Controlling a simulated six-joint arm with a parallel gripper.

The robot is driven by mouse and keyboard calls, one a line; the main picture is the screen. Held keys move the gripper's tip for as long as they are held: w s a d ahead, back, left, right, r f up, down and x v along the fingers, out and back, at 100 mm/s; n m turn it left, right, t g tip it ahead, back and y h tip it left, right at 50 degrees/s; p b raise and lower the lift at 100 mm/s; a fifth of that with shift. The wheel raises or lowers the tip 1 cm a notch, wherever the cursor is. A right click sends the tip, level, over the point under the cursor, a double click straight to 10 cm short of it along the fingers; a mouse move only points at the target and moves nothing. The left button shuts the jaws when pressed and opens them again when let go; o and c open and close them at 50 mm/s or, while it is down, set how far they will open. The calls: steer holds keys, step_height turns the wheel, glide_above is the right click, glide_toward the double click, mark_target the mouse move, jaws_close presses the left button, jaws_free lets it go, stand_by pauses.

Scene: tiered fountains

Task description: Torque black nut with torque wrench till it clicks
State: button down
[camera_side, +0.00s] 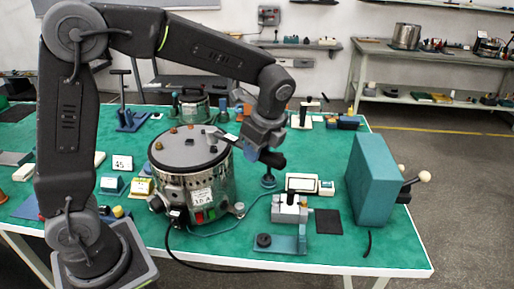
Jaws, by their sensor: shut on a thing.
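My gripper (262,143) is right of the middle of the table, just right of the round metal drum. It is shut on a black-handled tool (273,159), which points down to the right; it may be the torque wrench, but it is too small to be sure. A small blue round piece (267,182) stands just below the tool; I cannot tell if they touch. A black round nut-like piece (264,240) sits on a teal plate (280,245) at the front, below and apart from my gripper.
The metal drum (190,165) with a dark lid stands close left of my gripper. A grey-white fixture (290,212) is behind the teal plate. A tall teal box (372,180) stands at the right. A cable runs along the front edge.

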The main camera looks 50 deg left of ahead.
steer(key=shift+f, duration=1.05)
stand_by(0.4)
stand_by(0.4)
steer(key=shift+s+m+t, duration=0.7)
steer(key=shift+s+m, duration=1.6)
steer(key=shift+s, duration=0.65)
steer(key=c, duration=1.4)
jaws_free()
jaws_close()
